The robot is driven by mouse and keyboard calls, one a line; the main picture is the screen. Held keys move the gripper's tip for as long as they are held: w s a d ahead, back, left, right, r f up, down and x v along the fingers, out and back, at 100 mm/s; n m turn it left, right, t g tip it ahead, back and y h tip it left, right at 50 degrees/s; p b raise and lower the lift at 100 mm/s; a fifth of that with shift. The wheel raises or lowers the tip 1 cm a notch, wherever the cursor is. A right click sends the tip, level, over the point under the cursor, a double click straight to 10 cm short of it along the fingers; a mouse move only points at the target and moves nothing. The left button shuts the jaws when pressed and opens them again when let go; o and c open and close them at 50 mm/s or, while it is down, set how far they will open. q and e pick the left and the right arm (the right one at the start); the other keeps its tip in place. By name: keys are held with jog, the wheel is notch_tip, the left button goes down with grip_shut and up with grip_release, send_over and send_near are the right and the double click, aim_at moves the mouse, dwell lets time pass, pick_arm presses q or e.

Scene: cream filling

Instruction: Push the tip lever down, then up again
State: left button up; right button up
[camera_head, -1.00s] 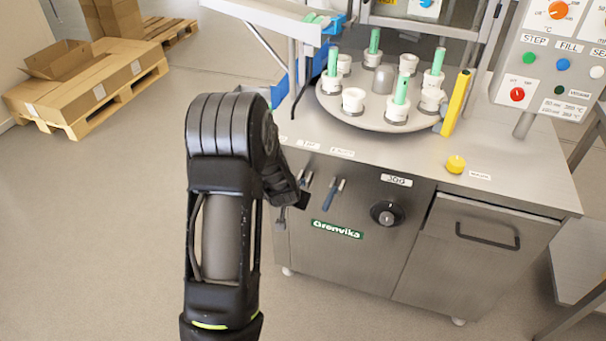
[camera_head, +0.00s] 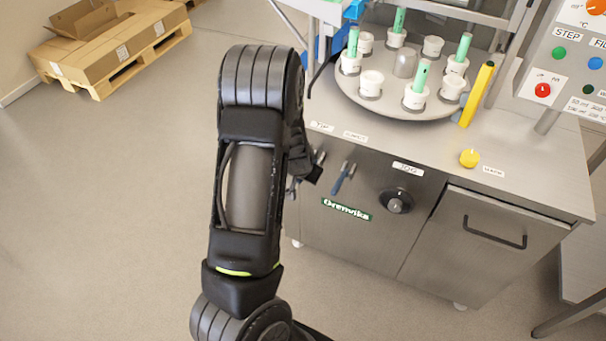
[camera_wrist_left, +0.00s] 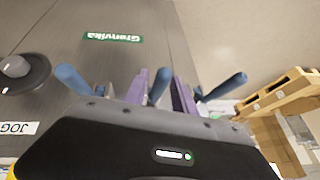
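Blue-handled levers stick out of the cabinet front. The one I take as the tip lever (camera_wrist_left: 160,84) is the middle one; in the wrist view its blue handle lies between the two purple fingers of my left gripper (camera_wrist_left: 159,92). Whether both fingers touch it is unclear. In the head view my left gripper (camera_head: 312,168) is at the cabinet front below the TIP label (camera_head: 320,126), and my arm hides much of this area. Another blue lever (camera_head: 343,177) stands to its right. A third (camera_wrist_left: 223,88) shows at right in the wrist view. My right gripper is not in view.
The JOG knob (camera_head: 397,201) is right of the levers, with a cabinet door (camera_head: 485,245) beyond. Above is a round turntable (camera_head: 390,108) with white cups and green sticks. Floor at left is open, with a pallet (camera_head: 110,75) behind.

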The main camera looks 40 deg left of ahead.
pick_arm(q)
jog(key=shift+o, duration=0.6)
jog(key=p+v, duration=0.2)
jog(key=v, duration=0.5)
jog(key=shift+s+d+r+p, duration=0.15)
jog(key=shift+s+r+p, duration=0.05)
jog(key=shift+r+p, duration=0.15)
jog(key=shift+f, duration=0.1)
